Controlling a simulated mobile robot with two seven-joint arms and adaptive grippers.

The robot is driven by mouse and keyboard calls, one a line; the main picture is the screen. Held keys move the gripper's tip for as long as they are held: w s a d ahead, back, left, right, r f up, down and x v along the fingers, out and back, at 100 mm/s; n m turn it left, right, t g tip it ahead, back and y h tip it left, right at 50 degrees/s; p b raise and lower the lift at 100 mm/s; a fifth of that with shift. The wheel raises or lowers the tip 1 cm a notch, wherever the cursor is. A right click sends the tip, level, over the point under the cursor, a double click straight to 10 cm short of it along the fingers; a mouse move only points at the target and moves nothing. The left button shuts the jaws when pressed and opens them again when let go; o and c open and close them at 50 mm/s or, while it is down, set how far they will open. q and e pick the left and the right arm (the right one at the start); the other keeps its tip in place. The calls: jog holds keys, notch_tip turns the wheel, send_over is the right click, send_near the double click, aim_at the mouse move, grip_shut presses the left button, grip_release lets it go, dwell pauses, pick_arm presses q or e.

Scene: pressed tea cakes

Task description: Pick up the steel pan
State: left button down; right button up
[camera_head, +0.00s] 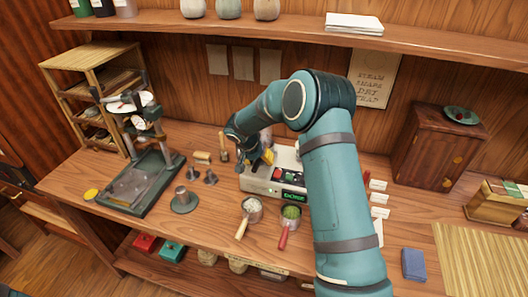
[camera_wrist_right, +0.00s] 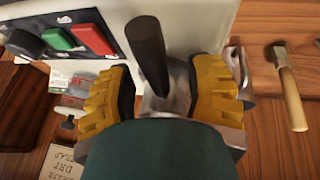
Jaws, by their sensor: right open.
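The steel pan shows in the right wrist view as a bright metal piece (camera_wrist_right: 178,88) with a dark handle (camera_wrist_right: 149,50); most of it is hidden by my gripper. My right gripper (camera_head: 262,158) is low over the pale machine (camera_head: 257,186) with the lit green display. In the right wrist view its yellow fingers (camera_wrist_right: 165,95) are open on either side of the metal and handle. I cannot tell whether they touch it. In the head view my arm largely hides the pan. My left gripper is not in view.
A press (camera_head: 150,185) stands at left, a cabinet (camera_head: 425,150) at right.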

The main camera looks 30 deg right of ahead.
grip_shut()
jog(key=shift+r, duration=0.15)
